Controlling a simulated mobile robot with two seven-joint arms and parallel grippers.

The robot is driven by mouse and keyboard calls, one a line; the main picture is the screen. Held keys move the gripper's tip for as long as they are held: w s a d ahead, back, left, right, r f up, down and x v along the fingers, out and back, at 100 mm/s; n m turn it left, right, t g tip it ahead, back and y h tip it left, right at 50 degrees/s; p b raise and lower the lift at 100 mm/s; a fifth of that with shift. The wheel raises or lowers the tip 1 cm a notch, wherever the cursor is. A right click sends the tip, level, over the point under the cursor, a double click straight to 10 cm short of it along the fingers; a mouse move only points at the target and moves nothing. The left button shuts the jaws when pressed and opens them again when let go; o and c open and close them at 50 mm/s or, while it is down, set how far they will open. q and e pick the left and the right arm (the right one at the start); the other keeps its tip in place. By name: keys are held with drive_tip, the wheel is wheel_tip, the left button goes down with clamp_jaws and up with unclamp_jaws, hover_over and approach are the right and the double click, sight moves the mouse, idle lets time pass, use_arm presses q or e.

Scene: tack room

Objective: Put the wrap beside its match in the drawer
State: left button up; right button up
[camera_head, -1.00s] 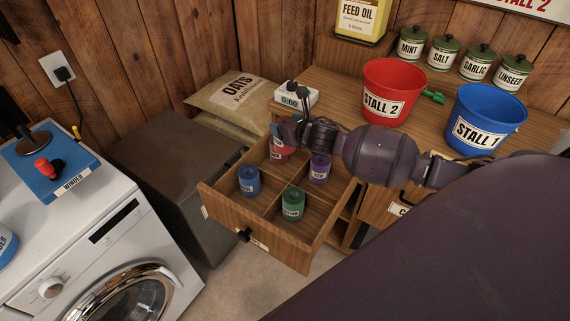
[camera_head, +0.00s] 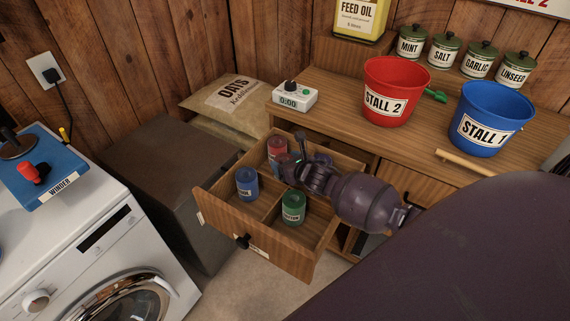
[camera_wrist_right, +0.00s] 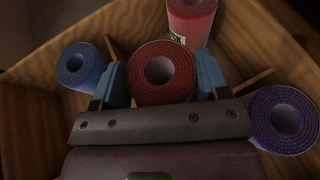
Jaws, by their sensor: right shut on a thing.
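The open wooden drawer (camera_head: 275,262) is split by dividers into compartments. A red wrap (camera_head: 277,147) stands in the back left one; it also shows at the top of the right wrist view (camera_wrist_right: 190,18). My right gripper (camera_head: 297,168) is low over the drawer. Its blue fingers are shut on a second red wrap (camera_wrist_right: 160,72), upright, just on the near side of the standing red one in the wrist view. Whether the held wrap touches the drawer floor I cannot tell. My left gripper is not in view.
In the drawer stand a blue wrap (camera_head: 247,183), a green wrap (camera_head: 293,207) and a purple wrap (camera_wrist_right: 283,120), partly hidden in the head view. On the counter are a timer (camera_head: 294,97), red bucket (camera_head: 393,92) and blue bucket (camera_head: 488,117). A washing machine (camera_head: 95,255) stands left.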

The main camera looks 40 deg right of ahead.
drive_tip(key=shift+f, duration=0.65)
drive_tip(key=shift+f+b, duration=0.15)
drive_tip(key=shift+b, duration=0.15)
drive_tip(key=o, duration=1)
